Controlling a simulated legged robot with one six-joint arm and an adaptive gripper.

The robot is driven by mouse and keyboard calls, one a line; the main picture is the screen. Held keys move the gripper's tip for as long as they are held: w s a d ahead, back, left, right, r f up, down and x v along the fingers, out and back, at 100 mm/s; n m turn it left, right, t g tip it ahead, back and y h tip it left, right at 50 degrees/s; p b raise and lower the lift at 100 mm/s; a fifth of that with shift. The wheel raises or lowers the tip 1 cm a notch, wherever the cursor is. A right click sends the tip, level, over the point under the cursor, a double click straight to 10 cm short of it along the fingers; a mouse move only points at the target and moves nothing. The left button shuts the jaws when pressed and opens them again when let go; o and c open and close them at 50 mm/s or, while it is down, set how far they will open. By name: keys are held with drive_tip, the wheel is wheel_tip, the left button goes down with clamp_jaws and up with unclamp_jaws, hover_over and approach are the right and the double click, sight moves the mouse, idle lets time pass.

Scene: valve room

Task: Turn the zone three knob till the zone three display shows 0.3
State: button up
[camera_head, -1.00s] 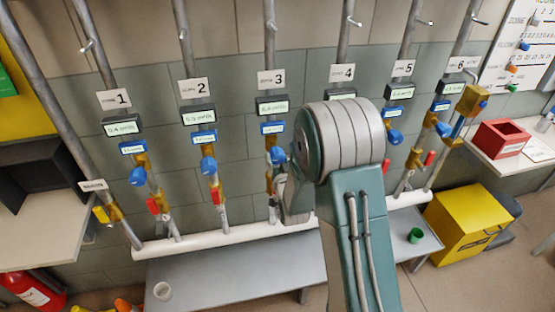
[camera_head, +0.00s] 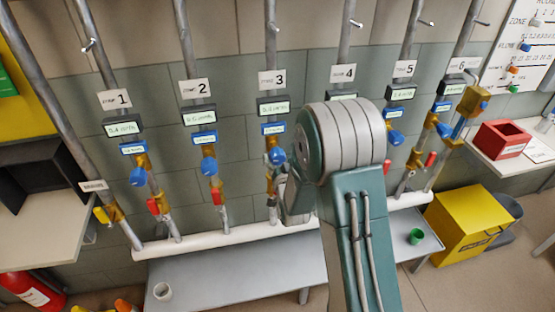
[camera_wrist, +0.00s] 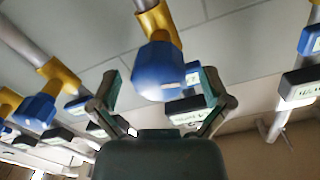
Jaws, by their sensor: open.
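The zone three pipe stands mid-picture in the head view under its number 3 label (camera_head: 272,79). Its display (camera_head: 273,107) shows green digits too small to read surely. The blue zone three knob (camera_head: 277,156) sits on a brass valve below it, partly beside my arm. In the wrist view the blue knob (camera_wrist: 158,70) is close ahead. My gripper (camera_wrist: 161,92) is open, with one finger on each side below the knob, and I see no grip on it.
Neighbouring pipes carry similar blue knobs, such as zone two (camera_head: 208,165) and zone four beyond my arm. Red-handled valves (camera_head: 217,196) sit lower.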

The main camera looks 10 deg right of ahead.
drive_tip(key=s, duration=0.7)
drive_tip(key=shift+s, duration=0.2)
drive_tip(key=shift+a, duration=0.1)
drive_tip(key=s+r+n+g, duration=0.2)
drive_tip(key=s+r+g, duration=0.3)
drive_tip(key=r, duration=0.5)
drive_tip(key=s+r+n+g, duration=0.1)
drive_tip(key=s+r+g, duration=0.1)
drive_tip(key=s, duration=0.9)
drive_tip(key=s+r+n+g, duration=0.1)
drive_tip(key=s+r+g, duration=0.2)
drive_tip(key=s, duration=0.8)
drive_tip(key=shift+s+r+g, duration=0.25)
drive_tip(key=shift+s+g, duration=0.15)
drive_tip(key=shift+g, duration=0.7)
